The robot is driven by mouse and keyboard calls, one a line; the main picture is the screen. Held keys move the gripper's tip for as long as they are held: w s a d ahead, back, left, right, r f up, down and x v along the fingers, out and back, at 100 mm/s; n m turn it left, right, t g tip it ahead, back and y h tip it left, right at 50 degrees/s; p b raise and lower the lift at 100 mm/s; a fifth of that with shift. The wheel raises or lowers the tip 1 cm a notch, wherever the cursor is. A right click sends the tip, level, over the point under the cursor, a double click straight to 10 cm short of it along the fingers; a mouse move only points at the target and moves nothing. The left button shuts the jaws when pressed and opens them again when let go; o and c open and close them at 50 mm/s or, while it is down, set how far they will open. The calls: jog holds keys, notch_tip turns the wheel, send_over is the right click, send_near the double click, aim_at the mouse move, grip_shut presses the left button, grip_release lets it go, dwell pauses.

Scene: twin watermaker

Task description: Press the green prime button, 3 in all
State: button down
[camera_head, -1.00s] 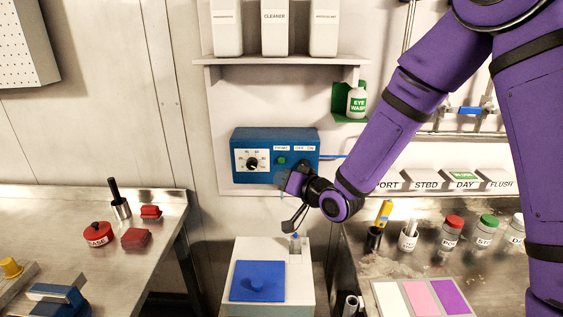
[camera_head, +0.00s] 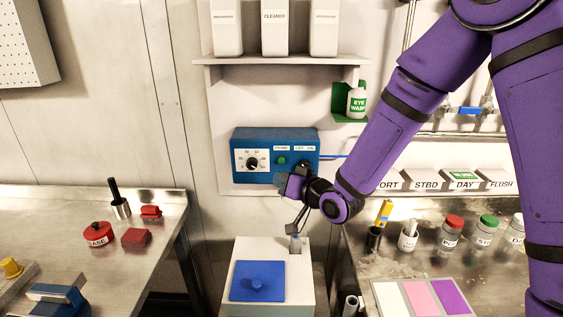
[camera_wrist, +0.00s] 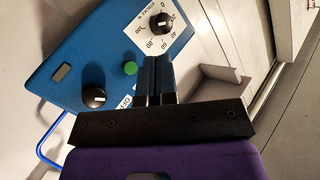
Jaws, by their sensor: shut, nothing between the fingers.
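The green prime button (camera_head: 281,160) is on the front of a blue control box (camera_head: 240,142) on the wall. In the wrist view the button (camera_wrist: 130,68) stands clear and uncovered on the blue panel (camera_wrist: 85,50). My gripper (camera_wrist: 157,60) is shut and empty, its two dark fingers side by side. The fingertips are just right of the button in that view, apart from it in the picture; their distance from the panel is unclear. In the head view my gripper (camera_head: 284,180) is low in front of the box, below the button, with its fingertips hard to make out.
A dial (camera_head: 252,163) is left of the button; a black knob (camera_wrist: 94,95) is on its other side. A shelf (camera_head: 280,61) with white bottles hangs above. A white stand with a blue lid (camera_head: 257,280) is below. Steel benches flank both sides.

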aim_at(282, 160)
jog(key=s+n, duration=0.1)
jog(key=n, duration=0.4)
jog(key=s+n, duration=0.1)
jog(key=n, duration=0.4)
jog(key=s+n, duration=0.1)
jog(key=n, duration=0.4)
jog(key=shift+s+a+r+y, duration=0.15)
jog(key=shift+s+r+y, duration=0.1)
jog(key=shift+r+y, duration=0.15)
jog(key=shift+w, duration=0.1)
jog(key=w, duration=0.8)
jog(key=shift+w, duration=0.35)
jog(key=shift+w+d, duration=0.1)
jog(key=shift+d, duration=0.1)
dwell(1.1)
jog(key=shift+w, duration=0.3)
